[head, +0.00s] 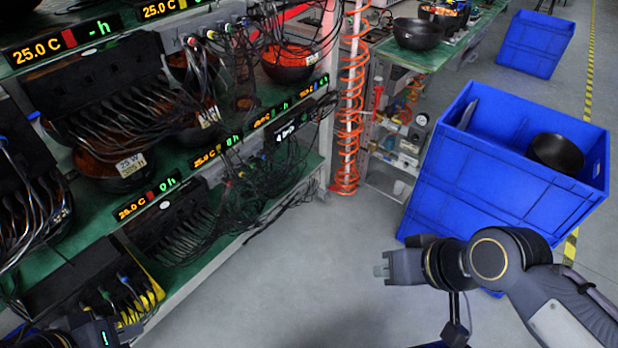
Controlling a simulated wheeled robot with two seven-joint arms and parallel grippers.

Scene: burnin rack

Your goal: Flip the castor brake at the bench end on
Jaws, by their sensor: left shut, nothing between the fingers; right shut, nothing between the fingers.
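I cannot make out the castor or its brake in the head view. The green-topped bench (452,52) stands at the back, its near end facing me. Its lower shelf holds fittings and a gauge, and its near foot is partly hidden behind a large blue crate. My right gripper (378,271) is shut and empty, held over bare floor in front of the crate and pointing left. It is apart from the bench and crate.
A rack (236,245) with cables, bowl-shaped lamps and lit displays fills the left. An orange coiled hose (350,110) hangs at its end. The large blue crate (478,190) holds a black bowl (556,152). Another blue crate (536,42) stands behind. The grey floor (290,275) in the middle is clear.

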